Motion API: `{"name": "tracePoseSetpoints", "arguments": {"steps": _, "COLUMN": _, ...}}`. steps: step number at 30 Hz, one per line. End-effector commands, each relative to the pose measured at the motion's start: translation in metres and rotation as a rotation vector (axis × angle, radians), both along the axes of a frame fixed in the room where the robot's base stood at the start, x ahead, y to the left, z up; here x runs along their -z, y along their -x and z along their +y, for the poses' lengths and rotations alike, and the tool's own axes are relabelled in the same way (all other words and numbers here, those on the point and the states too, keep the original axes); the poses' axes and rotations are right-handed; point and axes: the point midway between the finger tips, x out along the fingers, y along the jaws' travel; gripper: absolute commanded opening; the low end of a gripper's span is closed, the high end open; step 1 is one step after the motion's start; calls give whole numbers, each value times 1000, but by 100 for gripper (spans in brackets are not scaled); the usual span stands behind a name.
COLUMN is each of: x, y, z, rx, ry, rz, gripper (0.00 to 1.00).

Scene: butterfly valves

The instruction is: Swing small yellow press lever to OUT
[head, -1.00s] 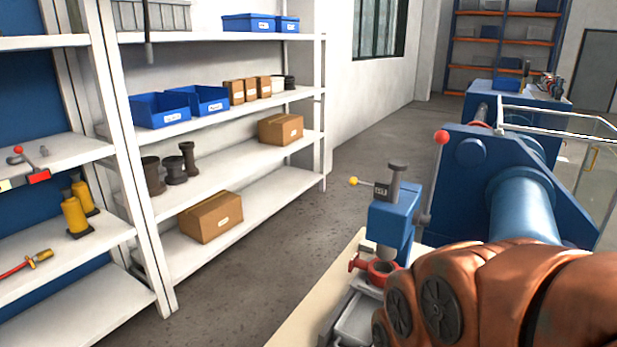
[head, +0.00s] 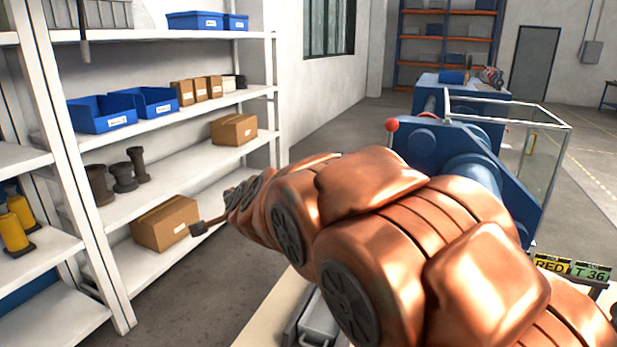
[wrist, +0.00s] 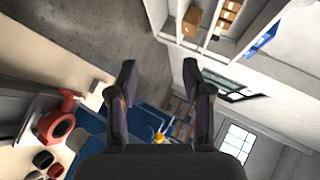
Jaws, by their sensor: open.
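The small yellow lever shows in the wrist view as a small yellow knob (wrist: 159,138), low between the bases of my fingers and partly hidden by my gripper's body. I cannot read its marking or its position. Blue parts (wrist: 95,148) lie beside it, probably the press, mostly covered. In the head view my copper-coloured arm hides the press and its lever. My gripper (wrist: 158,78) is open and empty, its two dark fingers apart. One dark fingertip (head: 200,229) shows in the head view in front of the shelves, left of the bench.
A red ring-shaped valve body (wrist: 57,122) sits on the bench at left in the wrist view. A big blue machine with a red-knobbed lever (head: 392,125) stands behind my arm. White shelves (head: 190,185) with boxes line the left. The floor between is clear.

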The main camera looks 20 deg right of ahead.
Motion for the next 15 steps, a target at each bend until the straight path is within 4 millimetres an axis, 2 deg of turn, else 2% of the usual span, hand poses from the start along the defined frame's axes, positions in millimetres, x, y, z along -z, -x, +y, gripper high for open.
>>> {"name": "tracePoseSetpoints", "arguments": {"steps": 1, "x": -5, "y": -16, "z": -5, "rx": 66, "ry": -43, "rz": -48, "gripper": 50}}
{"name": "tracePoseSetpoints", "arguments": {"steps": 3, "x": -17, "y": -34, "z": -16, "rx": 167, "ry": -110, "rz": -120, "gripper": 50}}
{"name": "tracePoseSetpoints", "arguments": {"steps": 6, "x": -27, "y": -55, "z": -35, "rx": 311, "ry": -199, "rz": -215, "gripper": 50}}
{"name": "tracePoseSetpoints", "arguments": {"steps": 10, "x": -37, "y": -71, "z": -61, "rx": 496, "ry": -310, "rz": -345, "gripper": 50}}
{"name": "tracePoseSetpoints", "arguments": {"steps": 15, "x": -36, "y": -75, "z": -95, "rx": 740, "ry": -435, "rz": -509, "gripper": 50}}
